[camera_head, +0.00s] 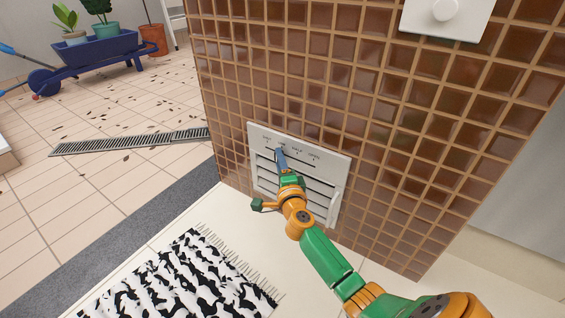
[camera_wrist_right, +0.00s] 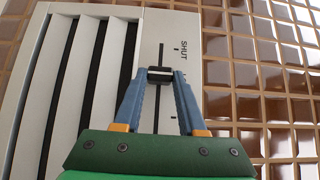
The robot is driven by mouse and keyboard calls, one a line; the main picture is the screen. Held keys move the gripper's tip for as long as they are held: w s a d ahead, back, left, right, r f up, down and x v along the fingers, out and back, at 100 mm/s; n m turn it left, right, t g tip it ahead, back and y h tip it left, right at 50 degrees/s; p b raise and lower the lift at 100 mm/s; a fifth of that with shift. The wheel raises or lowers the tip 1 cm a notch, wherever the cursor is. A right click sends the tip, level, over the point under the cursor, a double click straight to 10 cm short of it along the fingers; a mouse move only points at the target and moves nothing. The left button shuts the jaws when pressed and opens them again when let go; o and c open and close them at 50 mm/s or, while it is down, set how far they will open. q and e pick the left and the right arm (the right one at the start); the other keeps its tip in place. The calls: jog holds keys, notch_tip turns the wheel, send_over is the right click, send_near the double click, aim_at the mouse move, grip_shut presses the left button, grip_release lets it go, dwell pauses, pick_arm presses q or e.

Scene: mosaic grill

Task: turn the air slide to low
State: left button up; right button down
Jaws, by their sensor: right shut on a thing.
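The air slide is a white vent panel (camera_head: 343,165) set low in the tiled wall, with dark louvre slots and a row of labels along its top. In the right wrist view the panel (camera_wrist_right: 147,35) shows a dark slot beside the word SHUT. The small dark slide knob (camera_wrist_right: 160,74) sits in that slot, a little past the SHUT mark. My right gripper (camera_head: 279,155) is shut on the knob, its blue fingertips on either side. The fingers partly hide the other labels, and the knob is hidden in the head view. My left gripper is not in view.
A white plate with a round knob (camera_head: 445,10) is higher on the brown tiled wall (camera_head: 330,80). A black-and-white fringed rug (camera_head: 175,280) lies on the floor in front. A blue wheelbarrow planter (camera_head: 95,52) stands far off at the upper left.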

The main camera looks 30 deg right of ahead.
jog(key=shift+c, duration=2.4)
grip_release()
